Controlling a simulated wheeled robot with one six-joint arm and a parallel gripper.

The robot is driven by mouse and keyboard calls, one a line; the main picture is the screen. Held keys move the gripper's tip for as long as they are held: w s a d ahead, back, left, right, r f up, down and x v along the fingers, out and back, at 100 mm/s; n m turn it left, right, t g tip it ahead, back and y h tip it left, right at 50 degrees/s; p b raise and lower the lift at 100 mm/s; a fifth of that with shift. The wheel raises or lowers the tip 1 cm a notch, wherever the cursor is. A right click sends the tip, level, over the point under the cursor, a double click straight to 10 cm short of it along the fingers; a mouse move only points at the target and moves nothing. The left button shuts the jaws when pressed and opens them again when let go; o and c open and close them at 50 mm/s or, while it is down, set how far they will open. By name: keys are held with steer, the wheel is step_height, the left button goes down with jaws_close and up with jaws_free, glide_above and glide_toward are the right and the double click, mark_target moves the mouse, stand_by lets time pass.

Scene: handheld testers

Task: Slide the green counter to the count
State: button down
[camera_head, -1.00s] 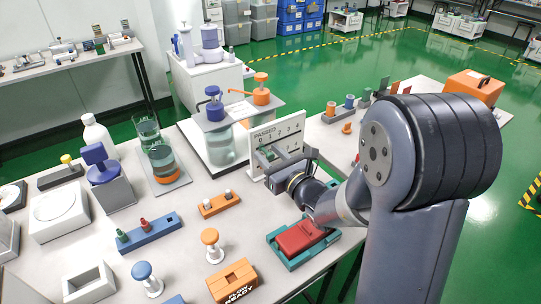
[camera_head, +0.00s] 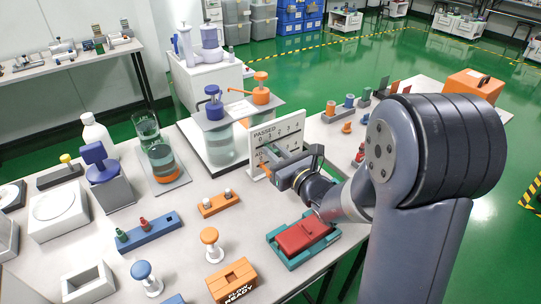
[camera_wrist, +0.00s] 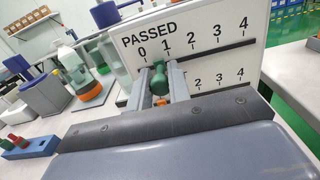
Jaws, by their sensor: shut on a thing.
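The white board (camera_head: 255,148), headed PASSED, stands upright on the table and has two numbered rows with dark slots. It also fills the upper right of the wrist view (camera_wrist: 215,30). The green counter (camera_wrist: 159,82) sits at the upper row, close to the 1 and right of the 0. My gripper (camera_wrist: 160,78) is shut on it, one grey finger on each side. In the head view my gripper (camera_head: 273,158) is at the board's front and largely hides the counter. An orange counter (camera_wrist: 163,101) shows low between the fingers, partly hidden.
A teal tray with a red block (camera_head: 303,235) lies below my arm near the table edge. An orange holder with white pegs (camera_head: 218,203) is left of the board. Pump bottles (camera_head: 214,105) stand behind it.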

steer(key=shift+w+d, duration=0.45)
steer(key=shift+d, duration=0.15)
steer(key=c, duration=1.3)
jaws_free()
steer(key=shift+c, duration=0.2)
steer(key=v, duration=1.1)
steer(key=shift+w, duration=0.1)
